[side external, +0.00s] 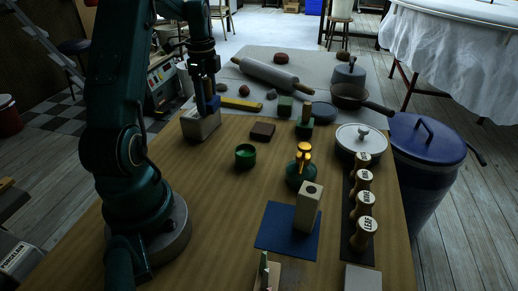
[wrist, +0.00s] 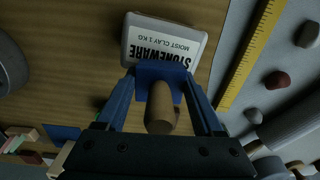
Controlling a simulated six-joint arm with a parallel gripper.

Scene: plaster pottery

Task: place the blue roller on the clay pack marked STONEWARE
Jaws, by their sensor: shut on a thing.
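My gripper (side external: 206,88) is shut on the blue roller (wrist: 158,71), which has a wooden handle that points toward the camera in the wrist view. In the side view the blue roller (side external: 208,104) hangs below my fingers, at the top of the pale clay pack (side external: 199,126). In the wrist view the clay pack (wrist: 160,29) is marked STONEWARE, MOIST CLAY 1 KG, and the roller overlaps the lower edge of its label. I cannot tell whether the roller touches the pack or is just above it.
A yellow ruler (side external: 241,103) lies behind the pack. A dark brown block (side external: 263,131) and a green cup (side external: 245,155) stand to the right. A large rolling pin (side external: 265,74) lies at the back. Bare wood shows in front of the pack.

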